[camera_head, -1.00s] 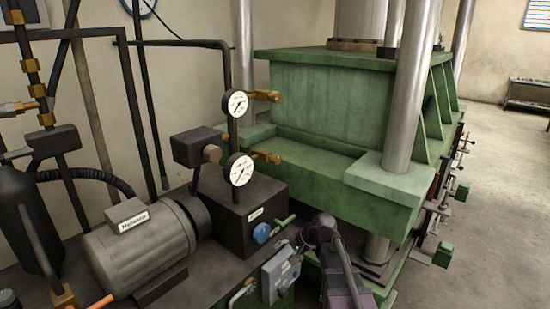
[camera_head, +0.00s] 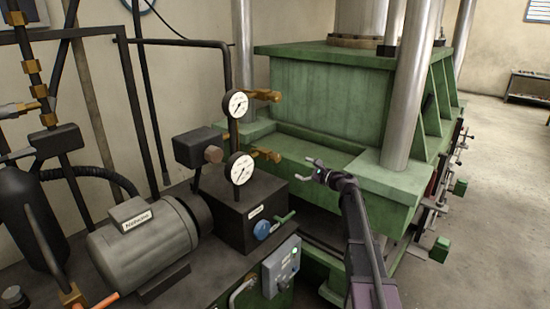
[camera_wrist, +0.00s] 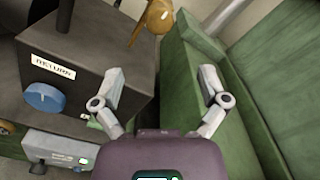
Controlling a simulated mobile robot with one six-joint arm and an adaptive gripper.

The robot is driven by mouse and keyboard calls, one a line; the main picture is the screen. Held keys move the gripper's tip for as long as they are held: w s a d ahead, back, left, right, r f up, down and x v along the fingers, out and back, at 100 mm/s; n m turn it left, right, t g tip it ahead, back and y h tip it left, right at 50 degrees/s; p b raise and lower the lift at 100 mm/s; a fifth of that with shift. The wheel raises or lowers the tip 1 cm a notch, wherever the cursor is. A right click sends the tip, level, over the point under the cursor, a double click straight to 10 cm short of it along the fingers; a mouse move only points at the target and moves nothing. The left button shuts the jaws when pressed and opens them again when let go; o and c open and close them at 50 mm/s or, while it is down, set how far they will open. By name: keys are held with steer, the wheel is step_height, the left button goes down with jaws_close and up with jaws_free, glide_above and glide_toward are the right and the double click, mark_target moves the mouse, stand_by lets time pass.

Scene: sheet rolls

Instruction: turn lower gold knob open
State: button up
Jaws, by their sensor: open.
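The lower gold knob (camera_head: 266,156) sticks out to the right of the post beside the lower white gauge (camera_head: 240,168). In the wrist view a gold knob (camera_wrist: 156,17) shows at the top edge, partly cut off. My gripper (camera_head: 306,170) is open and empty, to the right of the lower knob and apart from it. In the wrist view the two spread fingers of my gripper (camera_wrist: 161,72) are below the knob, with nothing between them. A similar upper gold knob (camera_head: 263,95) sits by the upper gauge (camera_head: 235,104).
A dark box with a blue knob (camera_head: 262,229) and a RETURN label (camera_wrist: 52,66) stands left of my gripper. The green press (camera_head: 325,105) is close behind and right. A grey switch box (camera_head: 281,267) is below, and a motor (camera_head: 143,244) is further left.

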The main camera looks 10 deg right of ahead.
mark_target(278, 159)
steer(key=shift+a, duration=0.1)
stand_by(0.3)
steer(key=x, duration=1.3)
steer(key=shift+w+a, duration=0.25)
steer(key=c, duration=1.2)
